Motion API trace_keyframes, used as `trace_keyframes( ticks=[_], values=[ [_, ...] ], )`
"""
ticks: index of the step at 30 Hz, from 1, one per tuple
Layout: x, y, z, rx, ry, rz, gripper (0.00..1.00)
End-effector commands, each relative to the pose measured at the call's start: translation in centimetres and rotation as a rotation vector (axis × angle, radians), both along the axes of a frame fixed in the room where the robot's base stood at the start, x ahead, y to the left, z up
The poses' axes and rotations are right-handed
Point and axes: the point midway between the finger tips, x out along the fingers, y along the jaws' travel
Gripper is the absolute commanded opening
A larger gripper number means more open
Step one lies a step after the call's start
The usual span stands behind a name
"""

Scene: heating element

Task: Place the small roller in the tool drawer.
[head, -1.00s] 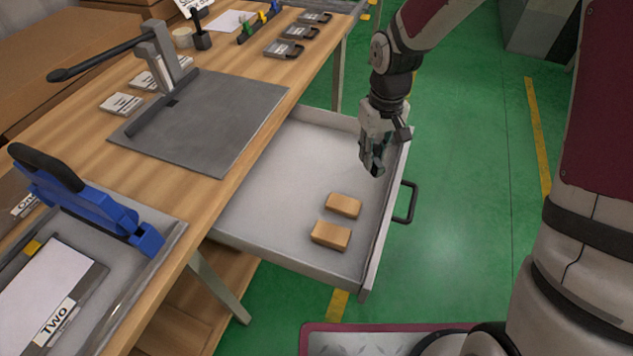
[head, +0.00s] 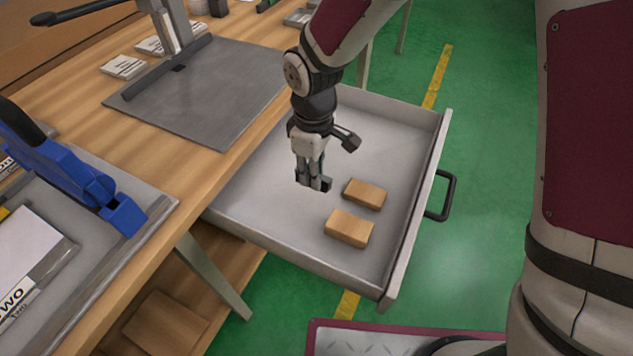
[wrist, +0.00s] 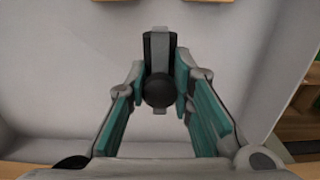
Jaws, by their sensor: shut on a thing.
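The small roller (wrist: 158,90) is between my gripper's teal-padded fingers in the wrist view, with its black round end toward the camera and a dark grey part beyond. My gripper (head: 313,182) is shut on it and points down over the open tool drawer (head: 275,237). In the head view the fingers mostly hide the roller, and only dark parts show at the fingertips. I cannot tell whether the roller touches the drawer floor.
Two wooden blocks, a nearer one (head: 349,228) and a farther one (head: 366,194), lie in the drawer right of my gripper. The drawer's left floor is clear.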

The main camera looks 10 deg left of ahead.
Motion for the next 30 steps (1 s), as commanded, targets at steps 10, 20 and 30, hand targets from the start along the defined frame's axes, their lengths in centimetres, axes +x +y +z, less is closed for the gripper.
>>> trace_keyframes(
  ticks=[10,20,30],
  values=[
    [0.0,0.0,-3.5,-0.001,0.001,0.000,0.00],
    [0.1,0.0,-4.4,0.002,-0.002,-0.002,0.00],
    [0.0,0.0,-4.7,0.001,-0.001,-0.002,0.41]
  ],
)
